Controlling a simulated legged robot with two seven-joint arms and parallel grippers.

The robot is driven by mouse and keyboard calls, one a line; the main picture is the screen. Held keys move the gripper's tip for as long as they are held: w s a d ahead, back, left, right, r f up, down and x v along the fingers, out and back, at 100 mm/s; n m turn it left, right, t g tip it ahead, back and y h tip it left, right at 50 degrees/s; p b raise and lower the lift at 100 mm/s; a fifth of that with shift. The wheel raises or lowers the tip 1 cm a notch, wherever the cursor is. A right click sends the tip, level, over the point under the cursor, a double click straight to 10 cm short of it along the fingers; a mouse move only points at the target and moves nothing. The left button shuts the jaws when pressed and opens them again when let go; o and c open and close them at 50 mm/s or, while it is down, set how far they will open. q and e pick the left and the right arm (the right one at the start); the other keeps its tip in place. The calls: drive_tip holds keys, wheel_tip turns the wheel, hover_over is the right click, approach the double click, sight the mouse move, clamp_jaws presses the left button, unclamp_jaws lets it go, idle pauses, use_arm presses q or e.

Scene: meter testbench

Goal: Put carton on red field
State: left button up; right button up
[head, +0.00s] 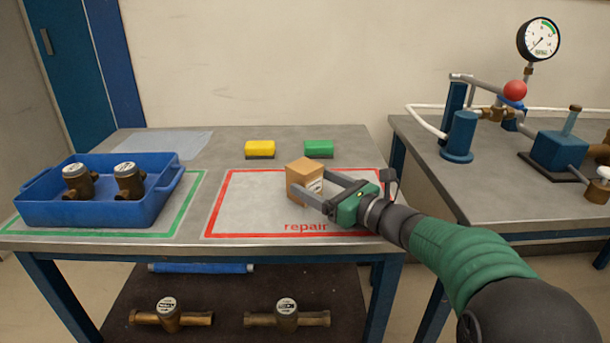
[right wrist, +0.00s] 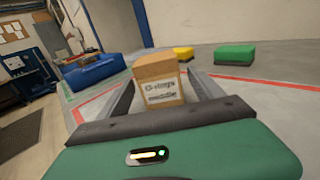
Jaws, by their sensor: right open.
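A small brown carton (head: 304,178) with a white label stands upright inside the red-outlined field (head: 245,205) marked "repair" on the table. In the right wrist view the carton (right wrist: 158,82) stands between the fingers, its label facing me. My right gripper (head: 325,193) is open, with its fingers on either side of the carton. Whether a finger touches it I cannot tell. In the right wrist view part of the red line (right wrist: 95,107) shows left of the gripper. My left gripper is not in view.
A blue tray (head: 100,212) with two brass meters stands on the green-outlined field at left. A yellow block (head: 260,149) and a green block (head: 318,149) lie behind the red field. A second bench (head: 450,190) with a gauge rig stands at right.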

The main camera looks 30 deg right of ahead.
drive_tip(key=p+v, duration=0.1)
drive_tip(key=v, duration=0.6)
drive_tip(key=shift+s+r+p, duration=0.15)
drive_tip(key=shift+s+p, duration=0.15)
drive_tip(key=shift+p, duration=0.05)
drive_tip(key=shift+s+d, duration=0.1)
drive_tip(key=shift+s, duration=0.2)
